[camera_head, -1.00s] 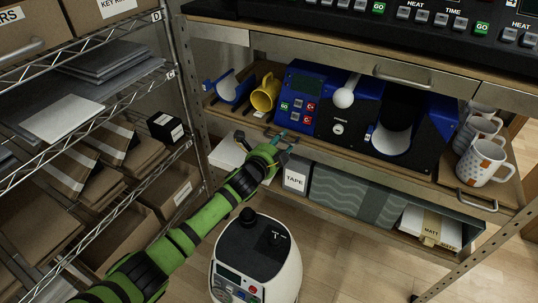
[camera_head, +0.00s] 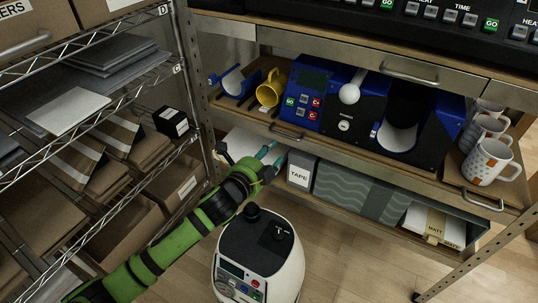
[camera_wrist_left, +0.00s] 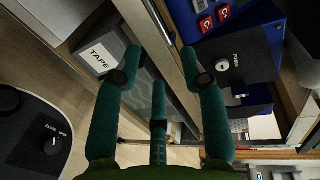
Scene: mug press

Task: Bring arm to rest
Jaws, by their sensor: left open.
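My left arm is green with black bands and comes in from the bottom left in the head view. My left gripper (camera_head: 246,152) is open and empty, in front of the lower shelf and to the left of the tape box. In the left wrist view its teal fingers (camera_wrist_left: 161,68) stand apart with nothing between them. Several white mugs (camera_head: 487,160) stand at the right end. My right gripper is not in view.
A tape box (camera_head: 299,173) and a grey patterned box (camera_head: 352,192) sit on the lower shelf. A wire rack with cardboard boxes (camera_head: 174,184) stands at left. A rounded white machine (camera_head: 258,262) stands on the floor below the gripper. Floor to its right is open.

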